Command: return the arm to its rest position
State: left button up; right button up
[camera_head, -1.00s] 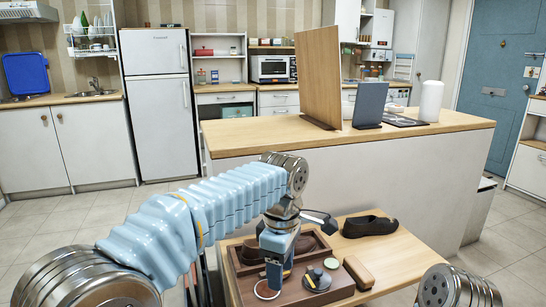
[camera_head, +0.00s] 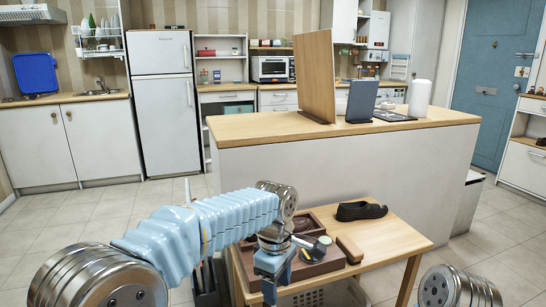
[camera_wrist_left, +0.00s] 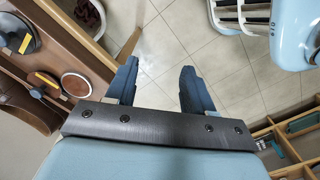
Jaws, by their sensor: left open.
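My left arm comes in from the left in the head view, its pale blue sleeve bent over the low wooden table's near left side. My left gripper (camera_head: 270,287) points down at the front left of the dark wooden tray (camera_head: 330,266). In the left wrist view its two dark blue fingers (camera_wrist_left: 158,73) are apart, with only floor tiles between them. It holds nothing there. The tray also shows at the left of that view (camera_wrist_left: 52,118), beside the gripper. My right gripper is out of view.
A white island (camera_head: 340,165) with a wooden top stands behind. An open-topped compartment unit (camera_wrist_left: 290,140) shows at lower right in the wrist view. Floor lies between.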

pick_arm(q)
jog(key=s+a+f+m+h, duration=0.1)
jog(key=a+f+m, duration=0.2)
jog(key=f, duration=0.9)
jog(key=s+a+f+m+h, duration=0.1)
jog(key=a+f+m, duration=0.15)
jog(key=f, duration=1.05)
jog(key=s+a+f+m+h, duration=0.1)
jog(key=s+a+f+m, duration=0.1)
jog(key=s+f, duration=0.4)
jog(key=s+a+f+m, duration=0.2)
jog(key=s+a+f, duration=0.2)
jog(key=s+f, duration=0.3)
jog(key=s, duration=0.4)
jog(key=shift+f+m+t+h, duration=0.15)
jog(key=shift+m+t+h, duration=0.2)
jog(key=shift+t+h, duration=0.05)
